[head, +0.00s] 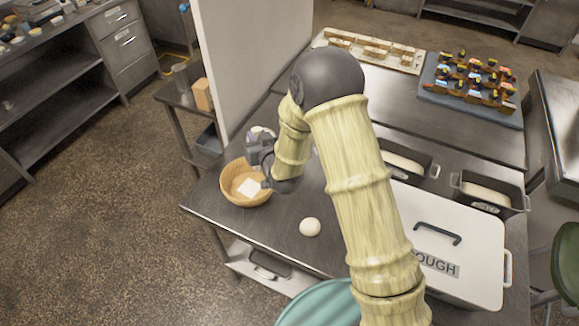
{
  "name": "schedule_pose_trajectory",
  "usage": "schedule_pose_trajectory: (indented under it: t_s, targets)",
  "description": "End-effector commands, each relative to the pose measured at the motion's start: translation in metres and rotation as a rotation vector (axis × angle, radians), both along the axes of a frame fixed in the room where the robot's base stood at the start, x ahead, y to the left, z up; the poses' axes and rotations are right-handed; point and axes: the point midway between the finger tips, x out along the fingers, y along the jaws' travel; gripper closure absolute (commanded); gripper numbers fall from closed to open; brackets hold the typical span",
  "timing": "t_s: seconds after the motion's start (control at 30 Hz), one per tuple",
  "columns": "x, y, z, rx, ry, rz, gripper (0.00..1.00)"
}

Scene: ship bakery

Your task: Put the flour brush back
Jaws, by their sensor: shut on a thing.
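My gripper (265,172) is at the left end of the steel worktable, over the right rim of a round wooden bowl (229,177). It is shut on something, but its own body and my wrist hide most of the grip. A flat white piece (249,188) shows inside the bowl outline, close beside the fingertips. I cannot tell whether it is the flour brush's bristles or something lying in the bowl. No other flour brush can be made out. A pale round thing (262,131) shows just behind the gripper, partly hidden.
A dough ball (310,227) lies on the worktable (225,208) right of the bowl. A white lidded dough box (458,225), loaf tins (488,195), a pastry tray (427,91) and a long pale tray (403,63) stand to the right and back. A partition (240,55) rises behind.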

Motion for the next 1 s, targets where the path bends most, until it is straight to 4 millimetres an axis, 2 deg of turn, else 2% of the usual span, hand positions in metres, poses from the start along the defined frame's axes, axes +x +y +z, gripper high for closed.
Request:
schedule_pose_trajectory:
  t_s: [0.03, 0.2, 0.5, 0.67, 1.0]
  targets:
    - [0.012, -0.01, -0.008, 0.001, -0.029, -0.034, 1.0]
    - [0.044, -0.046, -0.005, -0.007, -0.117, -0.147, 1.0]
    - [0.084, -0.109, 0.007, -0.026, -0.242, -0.331, 1.0]
    - [0.09, -0.122, 0.012, -0.031, -0.264, -0.368, 1.0]
    - [0.09, -0.123, 0.013, -0.032, -0.265, -0.37, 1.0]
